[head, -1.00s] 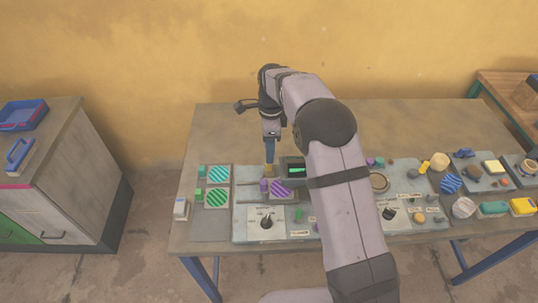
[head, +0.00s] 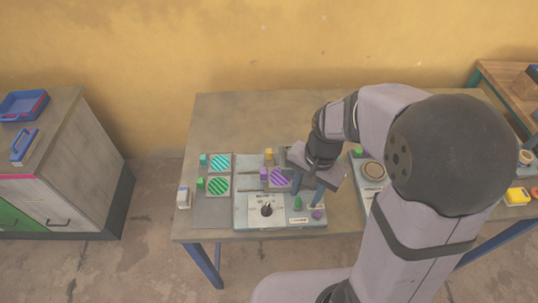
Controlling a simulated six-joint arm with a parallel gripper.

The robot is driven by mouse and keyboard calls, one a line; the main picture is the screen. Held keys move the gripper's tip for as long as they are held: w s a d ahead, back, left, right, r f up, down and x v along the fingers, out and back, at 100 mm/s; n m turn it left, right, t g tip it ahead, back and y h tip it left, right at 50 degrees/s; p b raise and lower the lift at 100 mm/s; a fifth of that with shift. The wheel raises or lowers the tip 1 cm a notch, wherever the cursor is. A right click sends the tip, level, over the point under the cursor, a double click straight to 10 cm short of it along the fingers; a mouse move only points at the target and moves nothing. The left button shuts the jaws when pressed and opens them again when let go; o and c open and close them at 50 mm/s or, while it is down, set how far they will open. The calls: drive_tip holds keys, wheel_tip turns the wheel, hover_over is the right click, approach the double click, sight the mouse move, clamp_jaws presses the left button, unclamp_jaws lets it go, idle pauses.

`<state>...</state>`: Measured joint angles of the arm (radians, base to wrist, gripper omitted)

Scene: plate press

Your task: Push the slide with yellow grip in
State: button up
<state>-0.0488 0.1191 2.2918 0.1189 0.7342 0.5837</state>
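The yellow grip (head: 269,154) stands as a small block at the back of the grey panel, behind a purple grip (head: 264,173). The slide under it is too small to make out, so I cannot tell how far in it sits. My gripper (head: 306,197) is to the right and front of the yellow grip, apart from it. Its two blue-grey fingers are spread with nothing seen between them. They hang over the panel near a green knob and a purple knob. My gripper's body hides the panel's back right part.
A purple striped disc (head: 280,177) lies beside the purple grip. Teal (head: 219,163) and green (head: 218,186) striped discs lie to the left, with small grips. A dark dial (head: 266,209) is on the front panel. The table's back left (head: 235,115) is clear.

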drive_tip(key=s+d+f+n+h+b, duration=0.1)
drive_tip(key=s+d+f+n+b, duration=0.2)
drive_tip(key=s+n, duration=0.45)
approach(269, 151)
drive_tip(key=shift+s+a+f+y, duration=0.15)
drive_tip(key=shift+a+f, duration=0.05)
drive_tip(key=shift+f, duration=0.4)
drive_tip(key=shift+s+a+f+y, duration=0.15)
drive_tip(key=shift+f, duration=0.45)
drive_tip(key=shift+w+d+f, duration=0.25)
drive_tip(key=shift+w+d, duration=0.1)
drive_tip(key=shift+w, duration=0.05)
drive_tip(key=shift+f+p, duration=1)
drive_tip(key=shift+f, duration=2.6)
